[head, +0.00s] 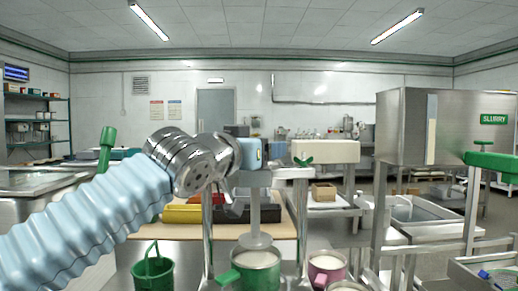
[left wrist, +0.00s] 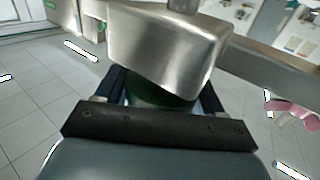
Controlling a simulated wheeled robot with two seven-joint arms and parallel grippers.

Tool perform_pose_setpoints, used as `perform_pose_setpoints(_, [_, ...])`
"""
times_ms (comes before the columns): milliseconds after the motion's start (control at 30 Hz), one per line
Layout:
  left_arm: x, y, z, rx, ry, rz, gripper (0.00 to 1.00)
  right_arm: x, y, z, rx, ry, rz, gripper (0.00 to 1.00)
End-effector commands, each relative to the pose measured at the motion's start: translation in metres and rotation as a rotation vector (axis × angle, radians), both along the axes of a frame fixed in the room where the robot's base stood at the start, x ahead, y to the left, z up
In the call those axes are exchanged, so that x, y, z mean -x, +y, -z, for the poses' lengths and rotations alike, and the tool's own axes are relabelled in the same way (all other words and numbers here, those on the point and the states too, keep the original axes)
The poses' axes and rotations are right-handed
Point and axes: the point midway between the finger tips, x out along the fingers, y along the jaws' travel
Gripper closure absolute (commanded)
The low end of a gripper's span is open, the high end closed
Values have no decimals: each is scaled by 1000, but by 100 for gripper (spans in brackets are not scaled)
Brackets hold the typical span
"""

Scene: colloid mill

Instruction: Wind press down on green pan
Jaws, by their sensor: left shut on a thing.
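The green pan (head: 257,280), with pale contents and a side handle, stands low in the middle of the head view. The press plate (head: 258,241) hangs on its column (head: 255,208) close over the pan; I cannot tell whether it touches the contents. My left gripper (head: 250,153) is at the top of the press, partly hidden by my wrist. In the left wrist view its fingers (left wrist: 165,98) are shut on a dark green part (left wrist: 160,97), probably the press handle, below a metal block (left wrist: 165,45). My right gripper is out of view.
A pink pan (head: 326,270) stands right of the green pan, with another pan (head: 345,287) in front. A green bucket (head: 152,272) is at the left. A steel slurry hopper (head: 400,125) stands at the right.

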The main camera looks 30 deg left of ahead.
Motion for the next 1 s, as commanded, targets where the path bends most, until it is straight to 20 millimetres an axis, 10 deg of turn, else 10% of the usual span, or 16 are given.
perform_pose_setpoints(1000, [4,-11,1,-2,2,643,63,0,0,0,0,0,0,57])
